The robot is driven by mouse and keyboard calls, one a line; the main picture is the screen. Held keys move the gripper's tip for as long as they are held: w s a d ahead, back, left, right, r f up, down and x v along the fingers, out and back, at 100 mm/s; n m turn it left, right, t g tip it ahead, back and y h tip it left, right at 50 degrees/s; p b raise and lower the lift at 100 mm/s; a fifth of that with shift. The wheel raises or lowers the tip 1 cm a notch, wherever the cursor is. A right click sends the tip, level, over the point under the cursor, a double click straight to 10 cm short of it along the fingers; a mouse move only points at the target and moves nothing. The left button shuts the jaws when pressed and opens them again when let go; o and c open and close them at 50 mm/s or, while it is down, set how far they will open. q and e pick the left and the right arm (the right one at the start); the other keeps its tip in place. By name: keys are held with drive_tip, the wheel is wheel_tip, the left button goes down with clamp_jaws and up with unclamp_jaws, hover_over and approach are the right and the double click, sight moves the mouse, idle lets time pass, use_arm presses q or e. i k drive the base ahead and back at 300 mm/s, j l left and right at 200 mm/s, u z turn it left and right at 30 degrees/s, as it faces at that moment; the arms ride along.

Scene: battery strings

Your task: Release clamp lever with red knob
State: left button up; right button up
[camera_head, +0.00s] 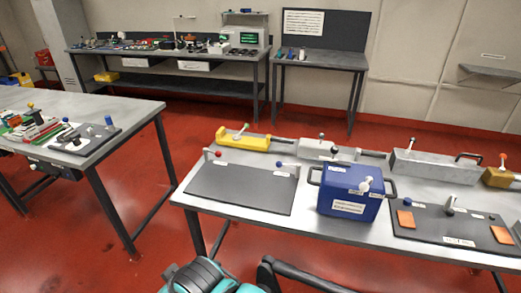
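A clamp lever with a red knob (217,154) stands at the far left corner of the dark plate (238,192) on the front table. Its short arm rises from a white base, with the knob at the top. A second lever with a blue knob (279,164) stands at the far right of the same plate. From this view I cannot tell whether the red-knob lever is locked or released. Teal and black parts of my own body show at the bottom edge. Neither gripper can be made out.
A blue box (348,192) with black handles and a white lever stands right of the plate. Yellow (243,139) and grey (437,165) blocks line the back. A dark plate (455,228) with orange pads lies at right. Another table (97,101) stands left, across open red floor.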

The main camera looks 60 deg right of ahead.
sight(218, 154)
drive_tip(key=z, duration=1.5)
